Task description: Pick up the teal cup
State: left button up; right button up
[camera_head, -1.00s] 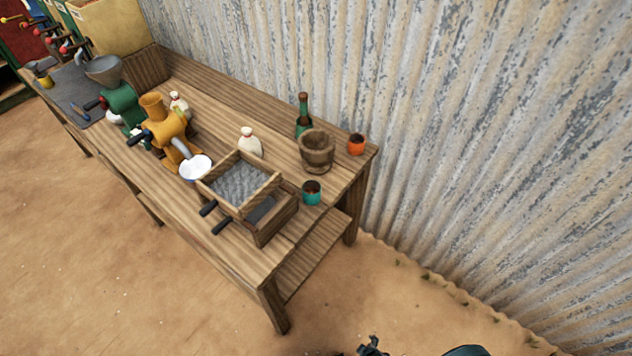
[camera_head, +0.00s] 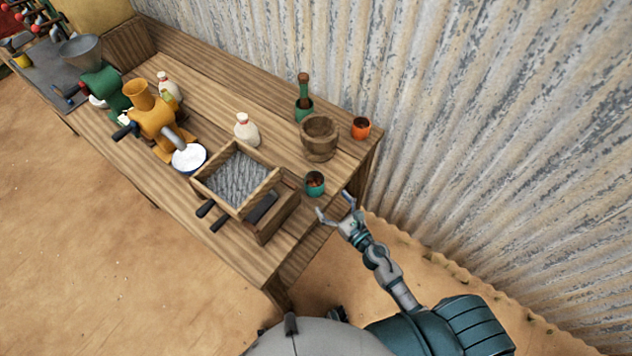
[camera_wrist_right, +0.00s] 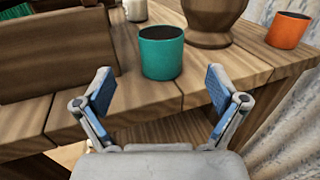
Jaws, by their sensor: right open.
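The teal cup (camera_head: 315,184) stands upright near the right front edge of the wooden table, with dark brown contents. In the right wrist view the teal cup (camera_wrist_right: 161,53) is ahead of the fingers, centred between them. My right gripper (camera_head: 336,207) is open and empty at the table's edge, just right of and below the cup in the head view. In the wrist view its two fingers (camera_wrist_right: 160,92) with blue pads are spread apart and do not touch the cup. My left gripper cannot be made out.
A wooden mortar (camera_head: 319,138) stands behind the cup, and an orange cup (camera_head: 361,128) is to its right. A wooden sieve box (camera_head: 237,181) with dark handles is left of the cup. A green bottle-like item (camera_head: 304,98) stands behind. Corrugated metal wall (camera_head: 480,130) rises at the back right.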

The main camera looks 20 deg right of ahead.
aim_at(320, 188)
jog(key=x, duration=0.4)
jog(key=shift+a, duration=0.25)
jog(key=x, duration=0.5)
jog(key=shift+w+d+f+p, duration=0.15)
jog(key=shift+d+f+p, duration=0.05)
jog(key=shift+d+p, duration=0.2)
pick_arm(q)
jog(key=s, duration=0.1)
jog(key=s+f, duration=0.1)
jog(key=s+a, duration=0.1)
jog(key=shift+f, duration=0.15)
pick_arm(e)
jog(key=shift+a, duration=0.1)
jog(key=c, duration=1.3)
